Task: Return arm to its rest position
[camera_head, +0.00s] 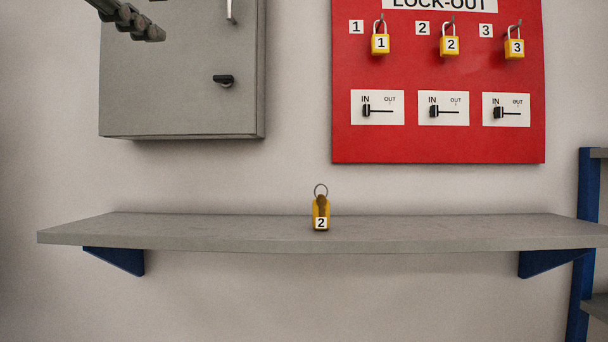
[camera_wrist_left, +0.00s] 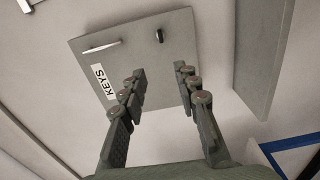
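My left gripper (camera_wrist_left: 159,73) is open in the left wrist view. Its two fingers are apart with nothing between them, and they point at a grey key cabinet (camera_wrist_left: 125,55) labelled KEYS. In the head view only part of the left gripper (camera_head: 130,20) shows, at the top left in front of the cabinet (camera_head: 180,90); the rest is cut off. A yellow key tag (camera_head: 321,213) marked 2, with a metal ring, stands on the grey shelf (camera_head: 200,228), well below the gripper and apart from it. My right gripper is not in view.
A red lock-out board (camera_head: 440,148) hangs at the upper right, with three yellow padlocks on hooks and three switches below them. A blue rack post (camera_head: 581,270) stands at the right edge. The shelf is bare apart from the tag.

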